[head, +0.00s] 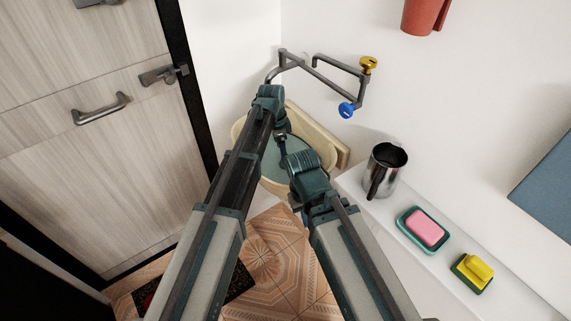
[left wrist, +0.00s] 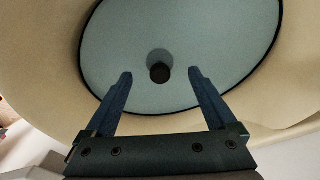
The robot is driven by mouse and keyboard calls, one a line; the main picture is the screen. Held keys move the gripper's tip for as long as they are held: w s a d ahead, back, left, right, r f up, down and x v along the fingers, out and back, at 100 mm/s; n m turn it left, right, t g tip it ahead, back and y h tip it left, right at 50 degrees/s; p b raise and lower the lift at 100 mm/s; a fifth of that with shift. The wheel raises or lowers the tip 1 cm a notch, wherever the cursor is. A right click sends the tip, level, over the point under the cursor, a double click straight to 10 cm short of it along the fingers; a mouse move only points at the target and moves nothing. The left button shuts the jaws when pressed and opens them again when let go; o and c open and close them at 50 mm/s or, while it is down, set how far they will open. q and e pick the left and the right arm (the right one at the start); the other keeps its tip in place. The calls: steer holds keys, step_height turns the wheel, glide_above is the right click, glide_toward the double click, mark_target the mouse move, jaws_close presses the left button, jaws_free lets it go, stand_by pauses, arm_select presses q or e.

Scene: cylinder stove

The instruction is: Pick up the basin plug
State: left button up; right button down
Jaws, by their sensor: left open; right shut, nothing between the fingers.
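The basin plug (left wrist: 160,72) is a small dark round knob on the pale blue floor of the cream basin (left wrist: 45,60). In the left wrist view my left gripper (left wrist: 160,80) is open, with one fingertip on each side of the plug in the picture; contact cannot be seen. In the head view the basin (head: 325,144) is in the corner, partly covered by my arms. My left gripper (head: 282,138) points down into it. I cannot make out the plug there. My right gripper (head: 296,203) is shut and empty near the basin's front, mostly hidden by its arm.
A metal faucet with yellow (head: 368,64) and blue (head: 346,110) knobs is on the wall above the basin. A shelf at right holds a metal jug (head: 384,170), a pink soap (head: 421,227) in a dish and a yellow sponge (head: 477,269). A door (head: 90,160) stands at left.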

arm_select(q)
steer(key=f+b, duration=0.2)
steer(key=d+f+b, duration=0.1)
steer(key=f+b, duration=0.1)
steer(key=f, duration=0.1)
steer(key=shift+w+d+b, duration=0.15)
steer(key=shift+b, duration=0.2)
steer(key=shift+r, duration=0.1)
steer(key=c, duration=1.4)
jaws_close()
step_height(320, 180, up, 10)
steer(key=p, duration=1)
steer(key=shift+r, duration=0.15)
steer(key=shift+r+p, duration=1.55)
steer(key=shift+p, duration=0.25)
